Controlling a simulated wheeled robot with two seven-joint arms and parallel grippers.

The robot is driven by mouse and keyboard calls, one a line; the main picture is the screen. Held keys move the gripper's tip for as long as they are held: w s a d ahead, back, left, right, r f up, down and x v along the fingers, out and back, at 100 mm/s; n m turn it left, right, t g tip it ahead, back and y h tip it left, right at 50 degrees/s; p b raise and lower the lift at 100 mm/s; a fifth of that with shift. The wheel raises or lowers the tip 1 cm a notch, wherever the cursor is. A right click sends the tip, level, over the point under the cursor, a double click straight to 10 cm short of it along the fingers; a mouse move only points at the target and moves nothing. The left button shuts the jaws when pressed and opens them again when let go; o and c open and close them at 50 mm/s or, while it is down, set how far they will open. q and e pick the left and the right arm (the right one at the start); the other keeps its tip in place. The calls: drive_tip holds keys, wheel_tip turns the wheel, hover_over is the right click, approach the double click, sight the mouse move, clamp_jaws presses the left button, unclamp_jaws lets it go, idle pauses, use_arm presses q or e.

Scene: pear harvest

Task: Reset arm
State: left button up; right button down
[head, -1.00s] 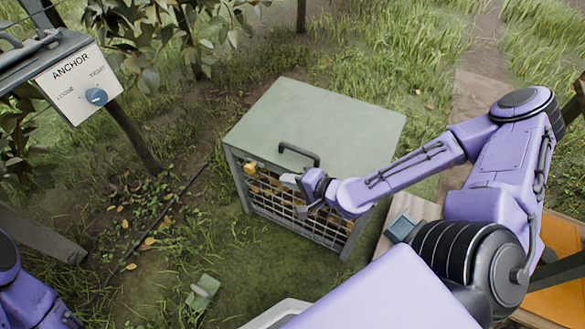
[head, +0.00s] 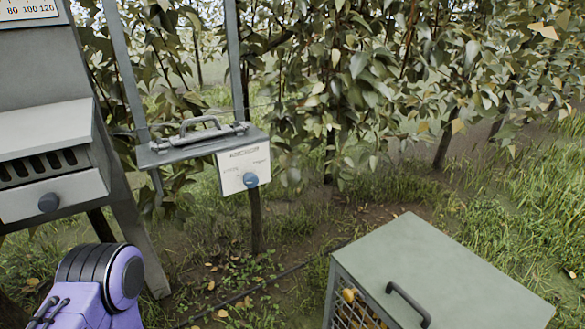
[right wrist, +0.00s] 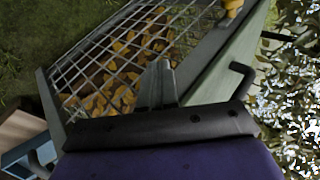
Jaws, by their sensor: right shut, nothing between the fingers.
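My right gripper (right wrist: 160,85) shows in the right wrist view with its fingers together and nothing between them. It is in front of the mesh side of a grey-green box (right wrist: 195,75), close to its upper edge. I cannot tell whether it touches the box. The right arm is out of the head view. A purple link of my left arm (head: 105,285) shows at the lower left of the head view, but its gripper is out of view. The box's lid (head: 450,275) is closed, with a dark handle (head: 408,304) on it.
Yellow-brown pieces (right wrist: 120,80) lie behind the mesh. An ANCHOR panel (head: 245,167) with a blue knob (head: 250,180) stands at centre left. A grey cabinet (head: 50,140) with a dark knob (head: 48,202) is at far left. Leafy trees (head: 370,80) fill the back.

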drive_tip(key=s+d+f+n+g+h, duration=0.2)
drive_tip(key=s+f+n+g, duration=0.15)
drive_tip(key=s, duration=0.45)
drive_tip(key=s+d+f+n+g+h, duration=0.25)
drive_tip(key=s+f+n, duration=0.25)
drive_tip(key=s, duration=0.4)
wheel_tip(320, 180, up, 14)
drive_tip(key=p, duration=1.3)
drive_tip(key=shift+w+a+f+t, duration=0.15)
drive_tip(key=shift+a+f+t, duration=0.05)
drive_tip(key=shift+f+t, duration=0.1)
drive_tip(key=shift+m, duration=0.25)
